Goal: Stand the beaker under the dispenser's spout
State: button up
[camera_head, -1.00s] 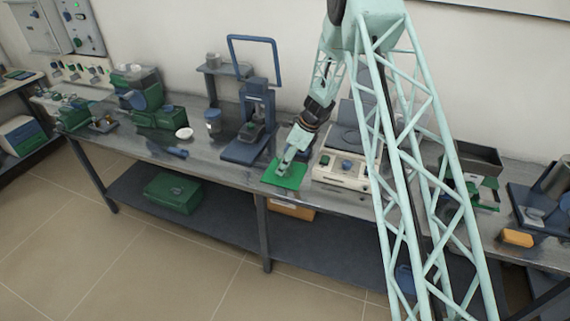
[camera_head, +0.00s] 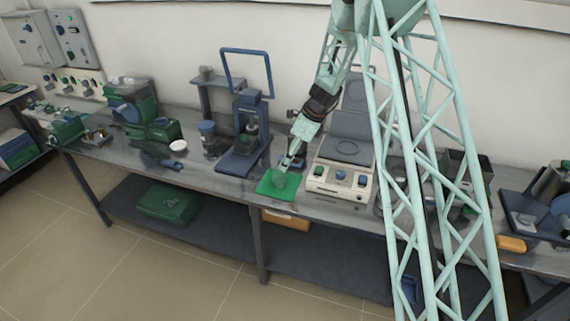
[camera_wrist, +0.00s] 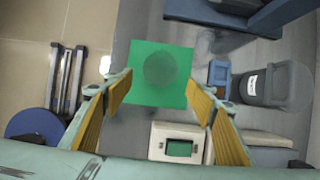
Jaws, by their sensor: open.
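A translucent grey beaker (camera_head: 279,179) stands on a green mat (camera_head: 265,190) near the front edge of the bench. In the wrist view the beaker (camera_wrist: 160,68) shows from above as a dark round shape on the mat (camera_wrist: 141,97). My gripper (camera_head: 287,166) is open and empty, its fingertips just behind and above the beaker in the head view. In the wrist view the open fingers (camera_wrist: 158,93) are spread wide, with the beaker beyond their tips. A grey labelled container (camera_wrist: 272,85) stands behind the mat. No spout shows clearly, so I cannot tell which thing is the dispenser.
A blue stand (camera_head: 243,160) is left of the mat. A white heating unit (camera_head: 340,180) is close on its right. A lidded jar (camera_head: 208,138) and a white dish (camera_head: 178,146) lie further left. The bench edge runs close in front.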

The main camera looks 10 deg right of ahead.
jog(key=shift+v, duration=0.75)
dwell(0.3)
jog(key=s+a+r+n, duration=0.2)
jog(key=s+r+n, duration=0.2)
jog(key=s+r, duration=0.55)
jog(key=s+a+r+n+h, duration=0.15)
jog(key=s+r+n, duration=0.25)
jog(key=s+r, duration=0.55)
jog(key=s+a+r+n, duration=0.35)
jog(key=s+r, duration=0.25)
jog(key=r, duration=0.7)
jog(key=s+r+n, duration=0.3)
jog(key=s+r, duration=0.1)
jog(key=s, duration=0.5)
jog(key=s+r+n, duration=0.3)
jog(key=s+n, duration=0.1)
jog(key=s, duration=0.5)
jog(key=s+d+n+h, duration=0.1)
jog(key=s+n, duration=0.2)
jog(key=s, duration=0.7)
jog(key=s+d+n+t+h, duration=0.1)
jog(key=s+n, duration=0.2)
jog(key=s, duration=0.7)
jog(key=shift+d, duration=0.25)
jog(key=shift+o, duration=0.3)
jog(key=shift+w+f, duration=0.15)
